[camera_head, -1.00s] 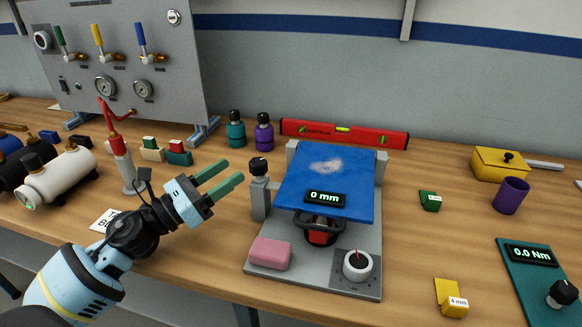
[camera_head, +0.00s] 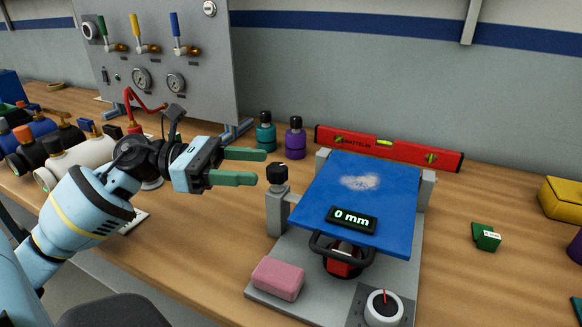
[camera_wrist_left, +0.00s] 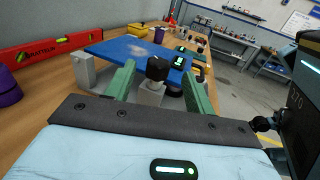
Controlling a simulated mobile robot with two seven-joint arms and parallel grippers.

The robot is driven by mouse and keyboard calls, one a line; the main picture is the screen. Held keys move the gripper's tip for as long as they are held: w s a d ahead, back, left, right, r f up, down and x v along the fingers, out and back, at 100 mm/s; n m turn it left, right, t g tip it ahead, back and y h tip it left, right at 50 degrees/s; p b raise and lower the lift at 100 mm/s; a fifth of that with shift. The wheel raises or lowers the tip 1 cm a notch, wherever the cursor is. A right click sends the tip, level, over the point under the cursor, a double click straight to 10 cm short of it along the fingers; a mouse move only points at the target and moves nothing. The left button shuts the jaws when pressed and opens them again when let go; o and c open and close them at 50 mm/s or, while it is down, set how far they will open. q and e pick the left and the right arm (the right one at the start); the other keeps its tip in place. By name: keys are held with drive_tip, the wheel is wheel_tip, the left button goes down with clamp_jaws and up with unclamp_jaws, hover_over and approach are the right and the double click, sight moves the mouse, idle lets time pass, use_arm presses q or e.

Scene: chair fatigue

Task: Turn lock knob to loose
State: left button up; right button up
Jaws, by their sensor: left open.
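A black knob (camera_head: 277,173) sits on top of a grey post (camera_head: 279,212) at the left edge of the fixture with the blue plate (camera_head: 372,190). My left gripper (camera_head: 260,167) is open, its green fingers level and pointing right, just left of the knob. In the left wrist view the knob (camera_wrist_left: 157,68) shows ahead, between the two open fingers (camera_wrist_left: 158,80); nothing is held. A display on the plate reads 0 mm. A white dial (camera_head: 384,308) with a red pointer is at the fixture's front right. My right gripper is not in view.
A pink block (camera_head: 278,278) lies on the fixture's front left. A red level (camera_head: 388,148) lies behind the plate. Teal (camera_head: 265,136) and purple (camera_head: 295,140) bottles stand behind my gripper. A gauge panel (camera_head: 155,60) is at the back left. Table right of the fixture is mostly clear.

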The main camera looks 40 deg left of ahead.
sight(281, 167)
use_arm(q)
drive_tip(key=p+x, duration=0.1)
drive_tip(key=x, duration=0.5)
drive_tip(key=shift+r, duration=0.1)
drive_tip(key=shift+w+d+p, duration=0.3)
drive_tip(key=shift+w+d, duration=0.05)
drive_tip(key=shift+d, duration=0.15)
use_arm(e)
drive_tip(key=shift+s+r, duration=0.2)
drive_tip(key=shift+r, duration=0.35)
